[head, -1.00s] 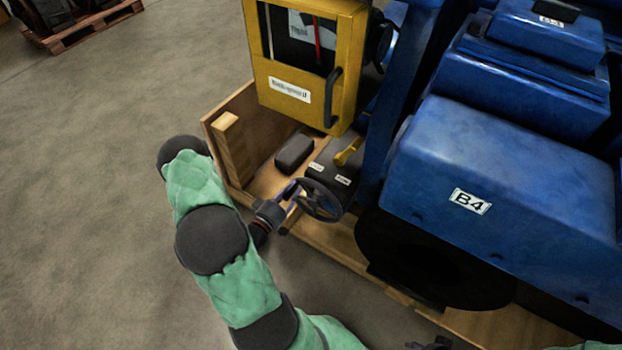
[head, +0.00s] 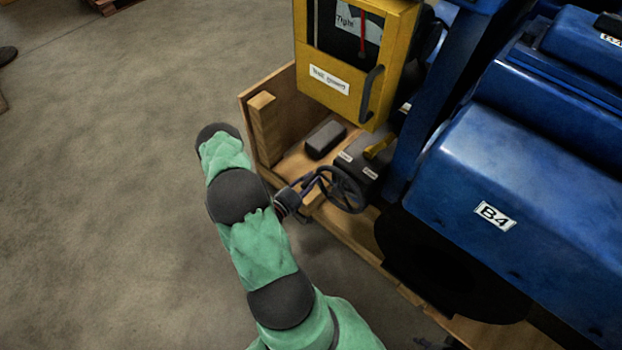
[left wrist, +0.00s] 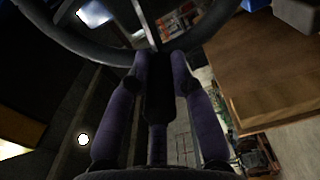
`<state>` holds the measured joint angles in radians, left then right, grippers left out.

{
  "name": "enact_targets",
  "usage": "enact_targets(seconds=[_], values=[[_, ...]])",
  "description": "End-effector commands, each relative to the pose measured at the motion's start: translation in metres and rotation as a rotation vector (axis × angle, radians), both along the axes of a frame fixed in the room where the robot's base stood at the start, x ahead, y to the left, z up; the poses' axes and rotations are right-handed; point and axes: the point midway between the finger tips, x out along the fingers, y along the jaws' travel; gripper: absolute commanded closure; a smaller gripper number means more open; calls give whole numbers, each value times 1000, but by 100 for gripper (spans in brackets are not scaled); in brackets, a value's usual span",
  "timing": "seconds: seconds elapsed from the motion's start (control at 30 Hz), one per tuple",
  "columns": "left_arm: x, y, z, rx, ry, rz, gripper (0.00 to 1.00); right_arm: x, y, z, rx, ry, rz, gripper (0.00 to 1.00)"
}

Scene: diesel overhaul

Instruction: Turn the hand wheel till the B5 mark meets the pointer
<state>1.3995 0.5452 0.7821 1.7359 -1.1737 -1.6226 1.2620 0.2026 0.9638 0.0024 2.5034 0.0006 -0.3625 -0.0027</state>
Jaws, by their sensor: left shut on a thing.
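The dark hand wheel (head: 341,189) stands at the front of the blue engine, by the wooden base. In the left wrist view its rim (left wrist: 98,48) and a spoke cross the top of the picture. My left gripper (head: 314,182) is at the wheel's left side. In the left wrist view its two fingers (left wrist: 160,62) are shut on the rim near a spoke. The pointer and a B5 mark cannot be made out. A B4 label (head: 494,215) is on the blue engine cover. My right gripper is not in view.
A yellow cabinet (head: 346,82) with a dark handle and a red needle stands behind the wheel. A grey box with a yellow lever (head: 380,147) and a dark block (head: 325,140) sit on the wooden base (head: 262,140).

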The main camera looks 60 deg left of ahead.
Motion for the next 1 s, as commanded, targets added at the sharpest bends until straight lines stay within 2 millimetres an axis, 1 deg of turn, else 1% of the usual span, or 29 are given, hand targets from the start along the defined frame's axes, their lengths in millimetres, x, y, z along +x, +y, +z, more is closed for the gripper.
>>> enact_targets(seconds=[0.03, 0.53, 0.57, 0.6, 0.63, 1.0], values=[[-1, 5, 0, 1, -2, 8, 100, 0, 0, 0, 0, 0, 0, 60], [-1, 5, -1, -14, -5, 8, 100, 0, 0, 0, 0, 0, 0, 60], [-1, 5, -1, -14, -5, 8, 72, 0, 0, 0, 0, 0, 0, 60], [-1, 5, -1, -14, -5, 8, 60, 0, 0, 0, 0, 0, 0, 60], [-1, 5, -1, -14, -5, 7, 53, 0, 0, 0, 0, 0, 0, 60], [-2, 2, -2, -20, -4, 3, 53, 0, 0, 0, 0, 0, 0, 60]])
